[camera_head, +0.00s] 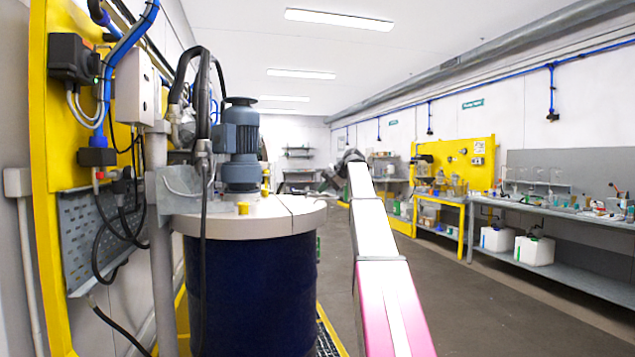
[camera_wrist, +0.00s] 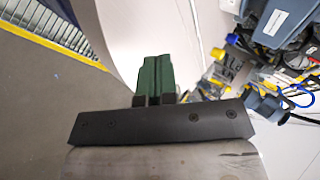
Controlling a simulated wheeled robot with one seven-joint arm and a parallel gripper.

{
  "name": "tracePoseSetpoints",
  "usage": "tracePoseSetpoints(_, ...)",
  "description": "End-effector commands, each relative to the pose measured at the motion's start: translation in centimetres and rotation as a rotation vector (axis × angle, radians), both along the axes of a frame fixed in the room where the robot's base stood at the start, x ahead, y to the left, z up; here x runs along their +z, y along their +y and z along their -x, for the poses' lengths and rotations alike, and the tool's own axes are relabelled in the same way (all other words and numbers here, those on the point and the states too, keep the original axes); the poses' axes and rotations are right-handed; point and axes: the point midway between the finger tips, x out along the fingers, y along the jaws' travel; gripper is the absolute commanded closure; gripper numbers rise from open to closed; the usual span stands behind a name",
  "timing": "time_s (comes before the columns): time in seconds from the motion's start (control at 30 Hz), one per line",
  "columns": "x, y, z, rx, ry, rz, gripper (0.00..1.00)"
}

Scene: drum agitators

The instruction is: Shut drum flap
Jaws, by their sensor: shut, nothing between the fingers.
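The dark blue drum (camera_head: 252,290) stands at the left in the head view, with a pale grey lid (camera_head: 235,222) on top. A seam crosses the right part of the lid. The section right of it, the flap (camera_head: 300,206), looks flat and level with the rest; a small gap cannot be ruled out. My gripper (camera_head: 324,188) is at the lid's far right edge. In the wrist view my gripper's green fingers (camera_wrist: 156,62) are together and empty. A pale lid surface (camera_wrist: 195,30) lies right beside them; whether they touch it is unclear.
A blue-grey motor (camera_head: 241,145) stands upright on the lid, with black cables beside it. A yellow panel (camera_head: 65,180) and pipe are at the left. Workbenches (camera_head: 560,215) line the right wall. The grey floor (camera_head: 480,310) between is clear.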

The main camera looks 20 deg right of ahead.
Motion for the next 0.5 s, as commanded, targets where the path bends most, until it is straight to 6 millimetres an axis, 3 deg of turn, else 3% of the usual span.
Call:
tracePoseSetpoints(0.3,-3.9,-1.5,0.1,-0.001,0.001,-0.249,1.00)
tracePoseSetpoints(0.5,-5.3,-1.7,0.1,0.000,0.001,-0.287,1.00)
